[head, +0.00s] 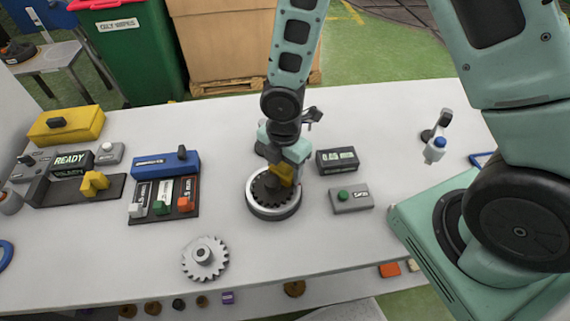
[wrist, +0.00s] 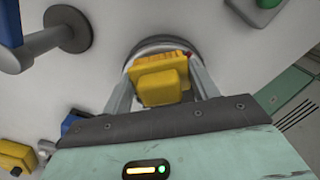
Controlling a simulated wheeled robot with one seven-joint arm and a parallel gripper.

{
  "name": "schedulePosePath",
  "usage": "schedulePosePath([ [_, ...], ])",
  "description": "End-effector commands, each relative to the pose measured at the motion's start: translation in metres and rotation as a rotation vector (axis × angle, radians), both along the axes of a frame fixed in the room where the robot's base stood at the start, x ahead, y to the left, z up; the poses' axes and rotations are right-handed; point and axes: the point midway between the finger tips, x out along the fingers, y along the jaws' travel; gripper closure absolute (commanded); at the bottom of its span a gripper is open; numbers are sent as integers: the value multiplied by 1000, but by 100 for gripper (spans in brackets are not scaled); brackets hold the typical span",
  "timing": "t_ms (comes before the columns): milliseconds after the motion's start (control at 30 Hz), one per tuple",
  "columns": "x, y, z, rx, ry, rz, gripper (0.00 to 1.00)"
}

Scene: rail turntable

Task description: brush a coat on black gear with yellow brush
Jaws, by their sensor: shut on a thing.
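The black gear (head: 263,190) lies on a round grey turntable (head: 272,211) near the middle of the table in the head view. My gripper (head: 285,163) is above the gear and shut on the yellow brush (head: 282,174). In the wrist view the yellow brush (wrist: 160,82) sits between the two fingers, over the turntable (wrist: 150,44). The brush is at the gear's upper right side in the head view. Its bristles are hidden, so I cannot tell whether they touch the gear. The gear is hidden behind the brush in the wrist view.
A grey gear (head: 205,258) lies at the front of the table. A box with a green button (head: 350,198) and a display box (head: 337,161) stand right of the turntable. A blue box (head: 166,163) and a rack with coloured handles (head: 163,214) stand left.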

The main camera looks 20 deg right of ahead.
Motion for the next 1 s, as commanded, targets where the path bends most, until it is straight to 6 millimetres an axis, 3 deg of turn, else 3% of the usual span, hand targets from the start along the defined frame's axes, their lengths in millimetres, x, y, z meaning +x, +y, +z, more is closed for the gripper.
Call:
schedulePosePath([
  [1000, 4, -7, 0, 0, 0, 0, 59],
])
